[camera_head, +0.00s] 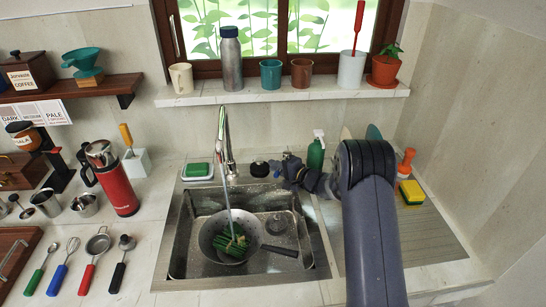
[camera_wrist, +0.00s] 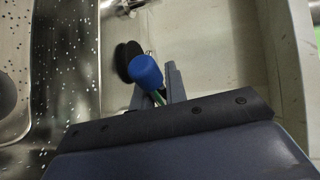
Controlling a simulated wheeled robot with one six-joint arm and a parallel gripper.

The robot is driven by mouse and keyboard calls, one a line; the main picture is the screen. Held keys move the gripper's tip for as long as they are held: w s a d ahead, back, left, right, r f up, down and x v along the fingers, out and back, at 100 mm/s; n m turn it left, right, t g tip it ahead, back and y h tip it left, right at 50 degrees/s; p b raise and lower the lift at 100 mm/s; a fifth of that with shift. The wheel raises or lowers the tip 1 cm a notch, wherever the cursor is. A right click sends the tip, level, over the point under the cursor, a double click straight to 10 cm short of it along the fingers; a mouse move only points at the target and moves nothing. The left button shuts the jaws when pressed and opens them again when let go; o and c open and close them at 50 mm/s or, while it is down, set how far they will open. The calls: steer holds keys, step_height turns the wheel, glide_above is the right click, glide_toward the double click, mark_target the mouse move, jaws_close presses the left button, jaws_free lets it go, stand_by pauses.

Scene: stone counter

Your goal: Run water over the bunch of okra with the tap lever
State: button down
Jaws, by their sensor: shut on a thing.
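The bunch of okra (camera_head: 236,243) lies in a grey pan (camera_head: 209,238) with a dark handle, inside the steel sink (camera_head: 178,247). The metal tap (camera_head: 227,150) stands behind the sink. A thin stream of water (camera_head: 229,200) falls from its spout into the pan, onto the okra. My gripper (camera_head: 285,172) is at the back right of the sink, right of the tap. In the wrist view, my gripper (camera_wrist: 160,94) is shut on a blue-knobbed stem (camera_wrist: 146,71), apparently the tap lever. The lever is hard to make out in the head view.
A black round item (camera_head: 260,169) stands close left of my gripper. A green bottle (camera_head: 316,154) is close right. A yellow sponge (camera_head: 411,193) lies farther right, a red flask (camera_head: 117,184) and utensils left. A windowsill (camera_head: 330,91) with cups overhangs behind.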

steer(key=d+n+g+y, duration=0.1)
steer(key=d+n+g+y+p, duration=0.1)
steer(key=n+g, duration=0.1)
steer(key=shift+s+g, duration=0.3)
steer(key=shift+s, duration=0.05)
steer(key=shift+s+d+n+g+y, duration=0.2)
steer(key=shift+d+n+g+y, duration=0.45)
steer(key=shift+n+g, duration=0.5)
steer(key=shift+g, duration=0.25)
steer(key=c, duration=1.4)
jaws_free()
steer(key=shift+c, duration=0.2)
steer(key=shift+r, duration=0.1)
